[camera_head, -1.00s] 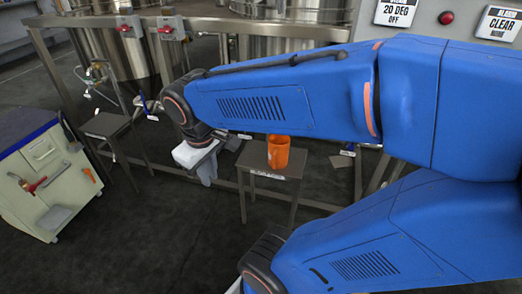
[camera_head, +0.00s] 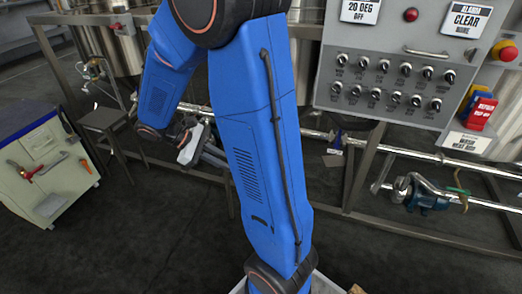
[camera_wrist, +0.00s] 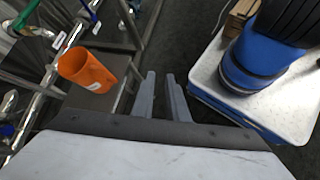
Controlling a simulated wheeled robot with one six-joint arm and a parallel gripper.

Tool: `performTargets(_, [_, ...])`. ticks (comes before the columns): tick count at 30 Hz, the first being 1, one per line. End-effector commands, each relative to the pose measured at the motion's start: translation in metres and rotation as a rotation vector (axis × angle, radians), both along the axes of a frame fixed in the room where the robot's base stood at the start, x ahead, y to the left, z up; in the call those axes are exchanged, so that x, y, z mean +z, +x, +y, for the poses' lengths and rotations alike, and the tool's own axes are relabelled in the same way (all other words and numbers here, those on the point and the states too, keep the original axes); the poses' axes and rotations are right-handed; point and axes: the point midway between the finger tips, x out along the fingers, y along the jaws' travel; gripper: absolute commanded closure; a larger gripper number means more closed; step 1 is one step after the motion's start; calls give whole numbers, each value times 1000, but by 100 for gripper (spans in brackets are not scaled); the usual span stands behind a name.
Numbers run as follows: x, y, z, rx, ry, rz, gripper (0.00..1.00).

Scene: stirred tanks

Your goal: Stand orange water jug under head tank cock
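The orange jug (camera_wrist: 87,70) shows in the wrist view, on a small grey stand (camera_wrist: 104,98) left of my gripper. In the head view my blue arm hides the jug. My gripper (camera_wrist: 160,80) is open, with a gap between its grey fingers and nothing held. Its fingers point away from the jug, towards the floor to its right. In the head view my gripper (camera_head: 212,155) hangs low behind my arm. Cocks with red handles (camera_head: 122,30) are on the tanks at upper left; I cannot tell which is the head tank cock.
A second small stand (camera_head: 104,118) is empty at the left, near the pipework (camera_head: 93,70). A tool cabinet (camera_head: 45,165) stands at far left. A control panel (camera_head: 400,70) and a rail with a blue pump (camera_head: 425,195) are at right. Dark floor at lower left is clear.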

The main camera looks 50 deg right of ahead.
Motion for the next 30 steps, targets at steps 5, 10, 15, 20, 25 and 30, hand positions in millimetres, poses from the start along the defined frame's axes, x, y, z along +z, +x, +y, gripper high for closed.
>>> performTargets(5, [-21, 21, -15, 53, -69, 154, 87])
performTargets(10, [-42, 40, -28, 106, -134, 294, 87])
performTargets(15, [-65, 60, -40, 162, -198, 430, 87])
performTargets(20, [-89, 78, -50, 216, -256, 555, 87])
performTargets(25, [-110, 93, -57, 263, -306, 658, 87])
performTargets(30, [-123, 101, -60, 291, -335, 713, 87])
